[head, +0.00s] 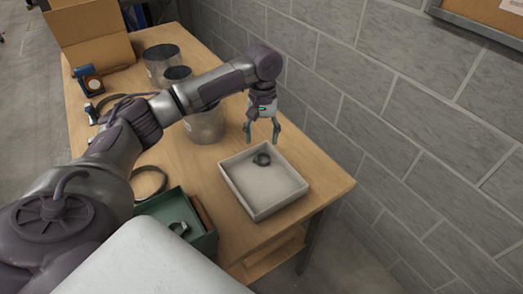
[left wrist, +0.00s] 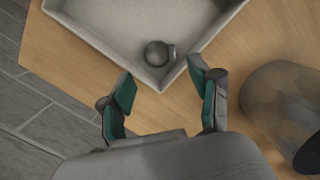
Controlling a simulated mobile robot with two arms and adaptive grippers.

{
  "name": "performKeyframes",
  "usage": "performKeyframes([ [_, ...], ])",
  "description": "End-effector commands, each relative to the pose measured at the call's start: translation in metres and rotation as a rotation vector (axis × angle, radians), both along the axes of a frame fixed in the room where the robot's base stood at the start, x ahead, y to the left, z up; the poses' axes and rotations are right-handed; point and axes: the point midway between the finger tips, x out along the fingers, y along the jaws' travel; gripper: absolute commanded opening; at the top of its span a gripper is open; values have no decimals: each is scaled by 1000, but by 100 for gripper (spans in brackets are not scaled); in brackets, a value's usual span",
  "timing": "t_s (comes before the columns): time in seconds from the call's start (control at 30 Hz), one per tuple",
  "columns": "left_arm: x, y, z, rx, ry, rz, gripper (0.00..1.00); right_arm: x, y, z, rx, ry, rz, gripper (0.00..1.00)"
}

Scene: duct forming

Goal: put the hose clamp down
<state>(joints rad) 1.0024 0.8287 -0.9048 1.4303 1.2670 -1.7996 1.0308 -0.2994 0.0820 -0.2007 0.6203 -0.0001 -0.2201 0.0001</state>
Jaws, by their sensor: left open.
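The hose clamp (head: 261,159), a small dark ring, lies in the white tray (head: 287,202) near its far corner. In the left wrist view the hose clamp (left wrist: 157,53) rests inside the corner of the tray (left wrist: 95,38), just ahead of the fingers. My left gripper (head: 262,142) is open and empty above the tray's far edge, pointing down. It also shows in the left wrist view (left wrist: 165,98), with its teal-padded fingers spread apart and nothing between them. My right gripper is not in view.
A cardboard box (head: 90,38) is at the far left. A block wall (head: 400,110) runs along the table's right side.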

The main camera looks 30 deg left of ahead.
Motion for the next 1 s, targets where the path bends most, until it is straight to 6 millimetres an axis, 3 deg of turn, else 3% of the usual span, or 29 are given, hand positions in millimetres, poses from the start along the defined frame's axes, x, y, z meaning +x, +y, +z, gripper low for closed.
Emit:
performKeyframes([
  [0.1,3,1,22,-2,-3,-1,63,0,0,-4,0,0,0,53],
  [0.3,5,2,45,-1,-1,0,63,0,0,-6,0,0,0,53],
  [1.0,5,3,49,-1,1,0,63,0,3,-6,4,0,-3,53],
])
